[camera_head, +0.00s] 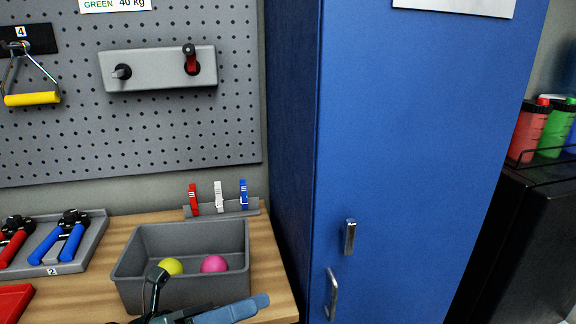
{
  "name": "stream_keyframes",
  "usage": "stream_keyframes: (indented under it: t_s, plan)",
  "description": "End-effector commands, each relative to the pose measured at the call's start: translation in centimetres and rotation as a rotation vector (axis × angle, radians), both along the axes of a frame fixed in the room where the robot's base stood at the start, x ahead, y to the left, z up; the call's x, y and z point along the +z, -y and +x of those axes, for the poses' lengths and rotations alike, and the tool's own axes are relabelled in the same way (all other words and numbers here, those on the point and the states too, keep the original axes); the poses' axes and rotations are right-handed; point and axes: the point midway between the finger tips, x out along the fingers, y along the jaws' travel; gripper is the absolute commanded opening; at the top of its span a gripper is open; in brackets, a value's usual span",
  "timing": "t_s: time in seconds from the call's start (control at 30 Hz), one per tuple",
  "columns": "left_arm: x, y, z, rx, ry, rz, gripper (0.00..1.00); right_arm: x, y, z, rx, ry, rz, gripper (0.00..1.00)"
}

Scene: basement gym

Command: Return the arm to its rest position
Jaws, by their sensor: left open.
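My left gripper (208,290) is low in the view, in front of the grey bin (135,265) and overlapping its front wall. Its fingers are spread apart. One dark finger points up at the left, and a blue-grey part reaches to the right. I see nothing held between them. The rest of the left arm is cut off by the bottom edge. My right gripper is not in view.
The bin holds a yellow ball (171,266) and a pink ball (214,263) on the wooden bench (265,260). Clips (218,196) stand behind it. A grey tray (95,240) with hand grips is at left. A blue locker (410,150) stands right of the bench.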

Motion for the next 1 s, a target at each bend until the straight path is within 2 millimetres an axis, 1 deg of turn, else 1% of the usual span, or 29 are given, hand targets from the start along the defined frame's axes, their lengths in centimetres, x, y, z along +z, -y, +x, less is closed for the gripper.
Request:
stream_keyframes:
  t_s: [0.03, 0.07, 0.1, 0.13, 0.17, 0.2, 0.23, 0.27, 0.3, 0.37, 0.4, 0.5, 0.6, 0.7, 0.8, 1.0]
  plan:
    - [-0.9, -0.8, 1.2, 0.081, -0.225, -0.155, 0.77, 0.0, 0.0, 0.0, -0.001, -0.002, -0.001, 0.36]
    - [-1.6, -1.5, 2.0, 0.132, -0.361, -0.247, 0.77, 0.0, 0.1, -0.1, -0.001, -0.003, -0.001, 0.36]
    - [-3.1, -2.6, 3.0, 0.199, -0.548, -0.368, 0.77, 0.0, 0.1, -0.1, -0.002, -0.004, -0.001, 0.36]
    - [-4.6, -3.5, 3.6, 0.250, -0.689, -0.458, 0.77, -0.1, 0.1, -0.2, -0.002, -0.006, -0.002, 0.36]
    - [-6.4, -4.4, 4.1, 0.301, -0.832, -0.547, 0.77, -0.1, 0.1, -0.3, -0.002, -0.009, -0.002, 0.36]
    - [-9.3, -5.5, 4.2, 0.370, -1.022, -0.662, 0.77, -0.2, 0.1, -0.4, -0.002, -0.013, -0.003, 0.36]
    - [-11.5, -6.3, 4.1, 0.419, -1.154, -0.742, 0.77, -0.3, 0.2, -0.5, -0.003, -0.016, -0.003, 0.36]
    - [-13.6, -7.0, 3.7, 0.465, -1.276, -0.816, 0.77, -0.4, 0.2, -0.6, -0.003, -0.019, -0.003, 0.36]
    - [-16.4, -7.6, 2.9, 0.520, -1.423, -0.903, 0.77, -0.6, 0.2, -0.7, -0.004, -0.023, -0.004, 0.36]
    - [-20.1, -8.2, 1.3, 0.595, -1.619, -1.018, 0.77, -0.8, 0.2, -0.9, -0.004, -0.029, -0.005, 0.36]
    - [-22.3, -8.5, 0.0, 0.642, -1.731, -1.083, 0.77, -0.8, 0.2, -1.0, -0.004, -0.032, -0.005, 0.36]
    - [-26.4, -8.6, -3.0, 0.732, -1.950, -1.213, 0.77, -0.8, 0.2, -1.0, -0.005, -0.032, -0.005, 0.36]
    - [-28.7, -8.5, -5.3, 0.791, -2.087, -1.292, 0.77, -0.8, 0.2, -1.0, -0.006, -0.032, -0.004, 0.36]
    - [-29.8, -8.3, -6.5, 0.819, -2.150, -1.328, 0.77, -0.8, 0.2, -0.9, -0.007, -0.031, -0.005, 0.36]
    - [-30.0, -8.3, -6.7, 0.826, -2.166, -1.337, 0.77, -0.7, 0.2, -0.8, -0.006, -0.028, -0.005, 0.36]
    - [-30.0, -8.3, -6.7, 0.824, -2.162, -1.334, 0.77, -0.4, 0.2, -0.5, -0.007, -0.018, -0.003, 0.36]
